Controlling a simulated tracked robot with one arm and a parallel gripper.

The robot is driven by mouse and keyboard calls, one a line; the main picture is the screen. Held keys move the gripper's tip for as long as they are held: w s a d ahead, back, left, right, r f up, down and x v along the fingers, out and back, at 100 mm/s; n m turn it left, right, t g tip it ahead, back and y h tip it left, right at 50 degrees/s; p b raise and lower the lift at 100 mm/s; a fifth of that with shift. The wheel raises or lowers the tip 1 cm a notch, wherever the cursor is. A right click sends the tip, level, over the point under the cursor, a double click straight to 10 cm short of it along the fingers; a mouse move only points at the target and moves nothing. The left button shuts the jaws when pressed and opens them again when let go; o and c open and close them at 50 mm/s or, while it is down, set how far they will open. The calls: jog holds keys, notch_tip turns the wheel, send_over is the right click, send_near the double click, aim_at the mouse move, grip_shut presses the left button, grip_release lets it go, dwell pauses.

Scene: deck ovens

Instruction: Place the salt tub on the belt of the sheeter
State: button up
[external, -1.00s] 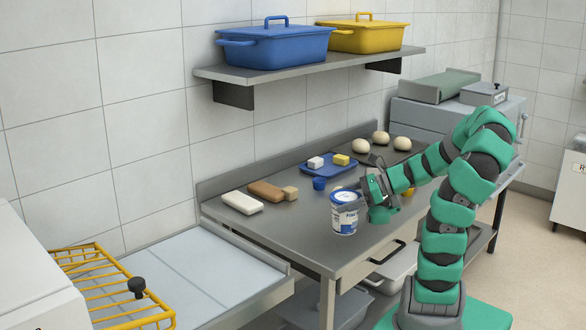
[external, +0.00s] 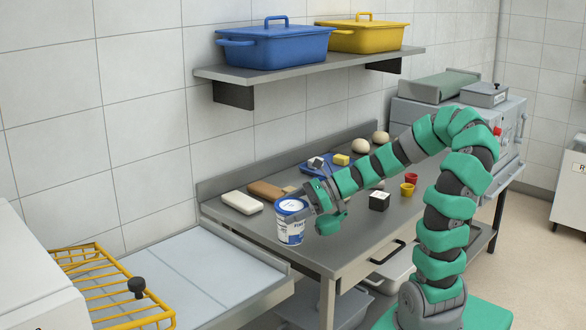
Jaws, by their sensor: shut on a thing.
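The salt tub (external: 290,226) is white with a blue lid and printed label, and it is upright. My gripper (external: 308,212) is shut on its right side and holds it at the front left part of the steel table. I cannot tell whether its base clears the table top. The sheeter stands at the left, with a pale grey belt (external: 205,277) and a yellow wire guard (external: 95,284). The tub is to the right of the belt, apart from it.
On the steel table (external: 290,262) are a white block (external: 241,202), a brown block (external: 265,191), a blue tray (external: 322,171), dough balls (external: 360,146), a black box (external: 379,201) and small cups (external: 407,189). A shelf (external: 300,68) with bins hangs above. The belt is clear.

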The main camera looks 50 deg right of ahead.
jog(key=s+a+n+g+y, duration=0.1)
jog(key=a+n+g, duration=0.15)
jog(key=a, duration=1.35)
jog(key=w+a+f, duration=0.2)
jog(key=w+a, duration=0.1)
jog(key=w, duration=0.4)
jog(key=w+a+f+b, duration=0.1)
jog(key=w+a+f, duration=0.2)
jog(key=w, duration=0.3)
jog(key=shift+w+a+f, duration=0.25)
jog(key=shift+w+a, duration=0.15)
jog(key=shift+a, duration=0.15)
jog(key=o, duration=1.4)
jog(key=shift+g, duration=0.25)
jog(key=shift+c, duration=0.2)
jog(key=p+v, duration=0.1)
jog(key=v, duration=1.1)
jog(key=shift+p, duration=0.35)
jog(key=shift+d, duration=0.1)
